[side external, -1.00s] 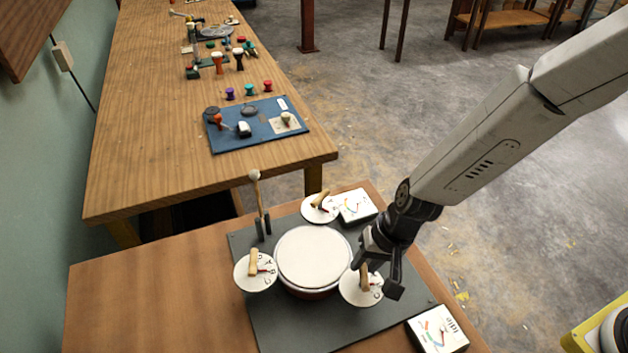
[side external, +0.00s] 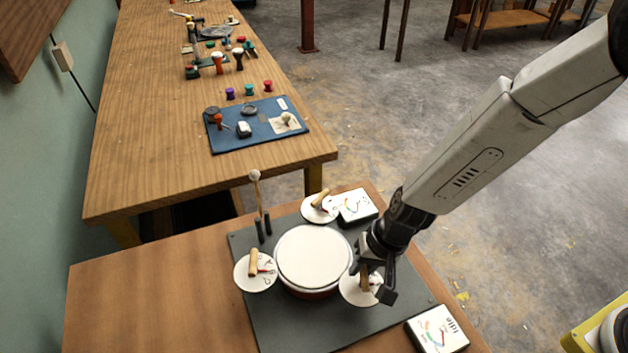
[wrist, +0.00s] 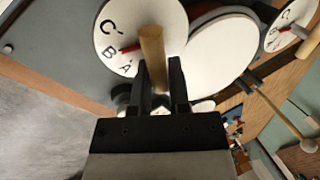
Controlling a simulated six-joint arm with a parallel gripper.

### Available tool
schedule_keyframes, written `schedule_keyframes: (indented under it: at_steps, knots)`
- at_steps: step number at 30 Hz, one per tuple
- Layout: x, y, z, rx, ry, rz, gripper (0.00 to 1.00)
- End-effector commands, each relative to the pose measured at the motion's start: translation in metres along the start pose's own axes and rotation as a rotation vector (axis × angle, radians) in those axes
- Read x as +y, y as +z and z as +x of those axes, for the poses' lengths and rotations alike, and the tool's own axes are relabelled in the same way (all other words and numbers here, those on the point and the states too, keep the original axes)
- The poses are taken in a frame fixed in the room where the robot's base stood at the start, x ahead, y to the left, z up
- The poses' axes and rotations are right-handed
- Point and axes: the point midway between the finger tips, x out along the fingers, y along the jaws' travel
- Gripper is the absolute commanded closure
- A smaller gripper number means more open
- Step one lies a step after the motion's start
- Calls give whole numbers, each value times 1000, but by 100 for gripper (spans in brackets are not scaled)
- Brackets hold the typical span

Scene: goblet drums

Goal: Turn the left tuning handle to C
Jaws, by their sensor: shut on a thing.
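A drum (side external: 313,256) with a white head stands on a dark grey board, with three white dials around it, each with a wooden handle. My gripper (side external: 371,283) is shut on the handle (wrist: 152,48) of the dial (side external: 352,297) to the drum's right in the side view.
White meter cards lie beside the back dial (side external: 366,211) and at the board's front right corner (side external: 438,330); the front one reads "Idle". A mallet (side external: 257,190) stands upright behind the left dial. A longer table (side external: 150,150) behind carries a blue mat (side external: 225,140) and small parts.

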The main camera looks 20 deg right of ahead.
Motion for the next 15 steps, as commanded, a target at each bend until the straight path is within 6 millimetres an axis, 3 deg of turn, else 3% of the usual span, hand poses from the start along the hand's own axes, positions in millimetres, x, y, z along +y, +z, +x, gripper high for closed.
schedule_keyframes:
  at_steps: [15]
  knots:
    - [1,1,-1,46,-1,138,100]
